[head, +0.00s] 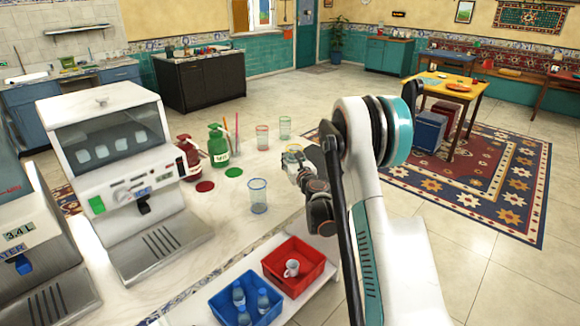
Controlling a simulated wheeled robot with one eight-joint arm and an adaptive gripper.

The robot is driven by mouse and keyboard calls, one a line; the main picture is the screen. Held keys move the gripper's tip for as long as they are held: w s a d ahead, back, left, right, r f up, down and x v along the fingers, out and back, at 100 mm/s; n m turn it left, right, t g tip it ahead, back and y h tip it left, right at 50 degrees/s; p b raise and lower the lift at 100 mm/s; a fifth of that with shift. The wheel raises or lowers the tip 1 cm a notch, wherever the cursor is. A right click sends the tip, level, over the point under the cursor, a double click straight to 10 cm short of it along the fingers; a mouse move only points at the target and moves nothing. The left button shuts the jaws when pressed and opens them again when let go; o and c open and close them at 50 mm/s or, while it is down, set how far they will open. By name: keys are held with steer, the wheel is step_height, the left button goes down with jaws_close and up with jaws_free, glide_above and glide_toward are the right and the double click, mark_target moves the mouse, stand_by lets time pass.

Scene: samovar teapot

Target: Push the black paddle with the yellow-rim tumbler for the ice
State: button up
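The ice machine (118,150) is a white box with a dark window showing pale cubes, at the left of the counter. Its black paddle (143,206) sticks out under the front panel, above a slotted drip tray (160,242). The yellow-rim tumbler (293,149) is at the right side of the counter, mostly hidden behind my gripper; its rim shows above. My gripper (303,176) is right at the tumbler, well to the right of the paddle. The fingers are small and partly hidden, so I cannot tell whether they are closed on the glass.
A blue-rim tumbler (258,197) stands between my gripper and the ice machine. Red-rim (262,138) and green-rim (285,128) tumblers stand behind. Red (189,158) and green (218,146) pump bottles stand midway. Red (302,252) and blue (222,300) trays lie in front. A water dispenser (30,245) is far left.

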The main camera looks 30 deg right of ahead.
step_height(320, 180, up, 12)
steer(key=p, duration=0.3)
steer(key=shift+r, duration=0.25)
steer(key=shift+a+f, duration=0.1)
steer(key=shift+f, duration=0.05)
